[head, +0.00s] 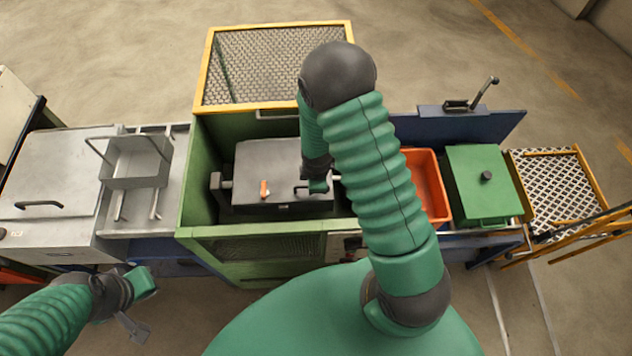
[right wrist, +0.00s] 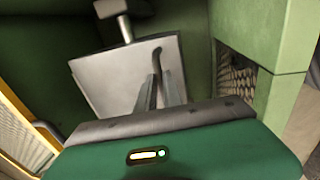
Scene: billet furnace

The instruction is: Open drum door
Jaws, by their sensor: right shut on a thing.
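The grey box-shaped drum (head: 262,160) sits on its side axles inside the green housing (head: 200,160). The door appears shut. My right gripper (right wrist: 160,88) is over the drum's right side, its fingers shut on the handle; in the head view my own arm partly hides this grip.
The housing's yellow-framed mesh lid (head: 275,65) stands open at the back. A grey wire-handled basket (head: 135,162) stands to the left. An orange bin (head: 428,187) and a green lidded box (head: 483,180) stand to the right. The housing walls closely surround the drum.

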